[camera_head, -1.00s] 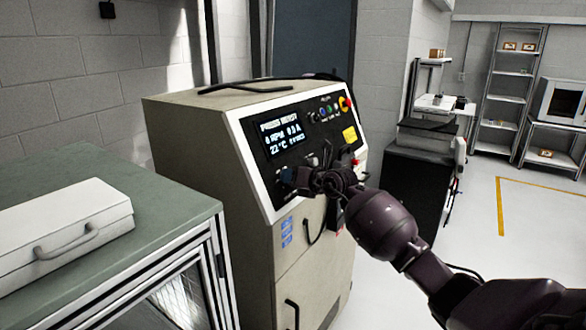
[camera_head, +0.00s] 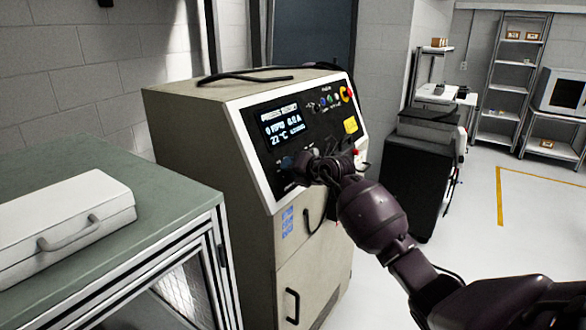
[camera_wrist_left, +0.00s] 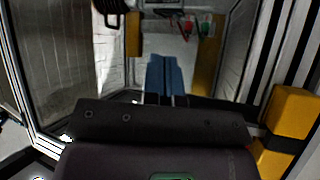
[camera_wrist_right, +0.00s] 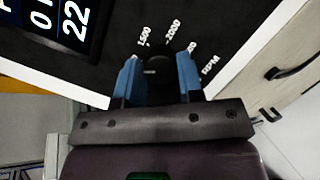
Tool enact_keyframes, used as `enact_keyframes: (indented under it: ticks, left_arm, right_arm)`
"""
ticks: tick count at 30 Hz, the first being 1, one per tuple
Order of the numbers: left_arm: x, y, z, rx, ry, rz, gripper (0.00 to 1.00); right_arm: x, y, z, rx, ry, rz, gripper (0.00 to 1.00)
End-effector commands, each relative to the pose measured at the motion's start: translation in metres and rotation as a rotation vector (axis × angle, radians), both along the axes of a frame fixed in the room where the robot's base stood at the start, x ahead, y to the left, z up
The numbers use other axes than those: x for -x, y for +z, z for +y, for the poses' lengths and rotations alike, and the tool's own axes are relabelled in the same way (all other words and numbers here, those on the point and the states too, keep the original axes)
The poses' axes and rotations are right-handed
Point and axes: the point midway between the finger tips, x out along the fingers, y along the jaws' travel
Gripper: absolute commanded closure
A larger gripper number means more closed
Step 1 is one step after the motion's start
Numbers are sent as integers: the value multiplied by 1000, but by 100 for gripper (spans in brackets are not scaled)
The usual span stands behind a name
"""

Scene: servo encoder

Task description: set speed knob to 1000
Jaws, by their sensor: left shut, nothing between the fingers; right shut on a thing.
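The speed knob (camera_wrist_right: 158,66) is a dark round knob on the black control panel (camera_head: 322,119). In the right wrist view, printed marks including 1500, 2000 and RPM surround it. My right gripper (camera_wrist_right: 159,78) has its blue fingers on either side of the knob and is shut on it. In the head view the right gripper (camera_head: 300,170) is at the lower part of the panel and hides the knob; which mark the knob points to is unclear. My left gripper (camera_wrist_left: 165,75) is shut and empty, away from the panel, and shows only in its wrist view.
The panel's display (camera_head: 284,124) seems to read 0 RPM and 22 °C. Colored buttons and a red emergency stop (camera_head: 351,92) sit at the panel's upper right. A green-topped bench (camera_head: 150,205) with a white case (camera_head: 65,225) stands left of the cabinet.

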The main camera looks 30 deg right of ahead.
Motion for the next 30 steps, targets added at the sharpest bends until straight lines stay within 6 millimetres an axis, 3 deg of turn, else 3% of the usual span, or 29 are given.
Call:
enact_keyframes:
  ticks: [4,5,9,20,30]
  left_arm:
    - [0,0,0,0,0,-1,100]
    - [0,0,0,0,0,-1,100]
    - [0,0,0,0,0,-1,100]
    - [0,0,0,0,0,-1,100]
    - [-2,-6,0,0,-1,-7,100]
  right_arm:
    - [0,-2,0,0,1,4,89]
    - [0,-2,0,0,1,4,61]
    - [0,-1,0,1,2,3,40]
    - [3,0,-1,2,1,1,40]
    - [47,13,-7,3,0,0,40]
